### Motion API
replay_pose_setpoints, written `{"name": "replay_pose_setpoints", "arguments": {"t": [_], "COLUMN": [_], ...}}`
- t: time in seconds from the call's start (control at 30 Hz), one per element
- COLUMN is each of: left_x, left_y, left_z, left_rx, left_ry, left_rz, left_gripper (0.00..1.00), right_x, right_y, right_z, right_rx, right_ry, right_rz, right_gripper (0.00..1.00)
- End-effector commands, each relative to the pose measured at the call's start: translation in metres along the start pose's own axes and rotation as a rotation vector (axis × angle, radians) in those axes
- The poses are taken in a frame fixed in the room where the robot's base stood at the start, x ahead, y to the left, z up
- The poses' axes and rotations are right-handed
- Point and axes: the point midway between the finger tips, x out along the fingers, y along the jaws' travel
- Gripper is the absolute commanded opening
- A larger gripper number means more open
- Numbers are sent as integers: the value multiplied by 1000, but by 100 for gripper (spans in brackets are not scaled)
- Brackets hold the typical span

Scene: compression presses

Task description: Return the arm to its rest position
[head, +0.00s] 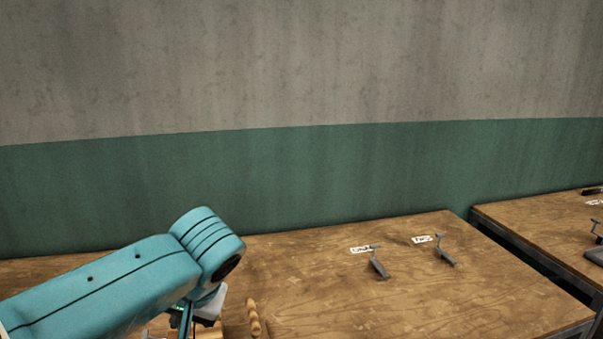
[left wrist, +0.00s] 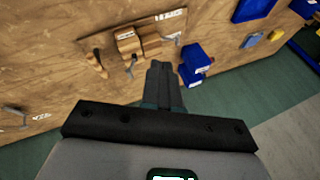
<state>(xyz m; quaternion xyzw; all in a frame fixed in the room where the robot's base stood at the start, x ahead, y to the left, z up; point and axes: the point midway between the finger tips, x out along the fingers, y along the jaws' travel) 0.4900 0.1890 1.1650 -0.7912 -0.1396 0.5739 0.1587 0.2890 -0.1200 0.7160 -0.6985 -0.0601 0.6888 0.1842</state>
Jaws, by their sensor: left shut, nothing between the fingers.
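My left arm, teal with dark seams, comes in from the left in the head view and bends downward over the wooden bench. In the left wrist view my left gripper (left wrist: 159,68) is shut and empty. Its dark fingers lie together, pointing toward the bench edge, with wooden blocks to their left and a blue bin to their right. In the head view the gripper is mostly hidden below the arm's end and cut off by the bottom edge. My right gripper is in neither view.
The wooden bench (head: 310,300) bears two small grey presses (head: 378,267) (head: 444,257) with white labels. A turned wooden piece (head: 254,318) lies near my arm. Wooden blocks (left wrist: 128,42) and a blue bin (left wrist: 195,65) show in the wrist view. Another bench (head: 540,225) stands right, past a gap.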

Motion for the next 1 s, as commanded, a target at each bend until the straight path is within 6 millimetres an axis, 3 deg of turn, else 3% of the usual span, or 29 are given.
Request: {"name": "replay_pose_setpoints", "arguments": {"t": [0.37, 0.57, 0.67, 0.8, 0.9, 1.0], "left_x": [93, 157, 199, 257, 280, 292], "left_y": [75, 130, 166, 219, 238, 243], "left_z": [18, 58, 98, 185, 240, 282], "left_rx": [155, 209, 203, 82, -54, -164], "left_ry": [-75, -144, -198, -280, -312, -330], "left_rz": [192, 363, 496, 703, 771, 775], "left_gripper": [0, 0, 0, 0, 0, 0], "right_x": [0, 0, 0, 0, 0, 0], "right_y": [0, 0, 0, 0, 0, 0], "right_z": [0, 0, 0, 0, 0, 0], "right_rx": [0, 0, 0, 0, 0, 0], "right_ry": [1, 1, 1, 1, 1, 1], "right_rz": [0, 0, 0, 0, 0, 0], "right_gripper": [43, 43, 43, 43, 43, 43]}}
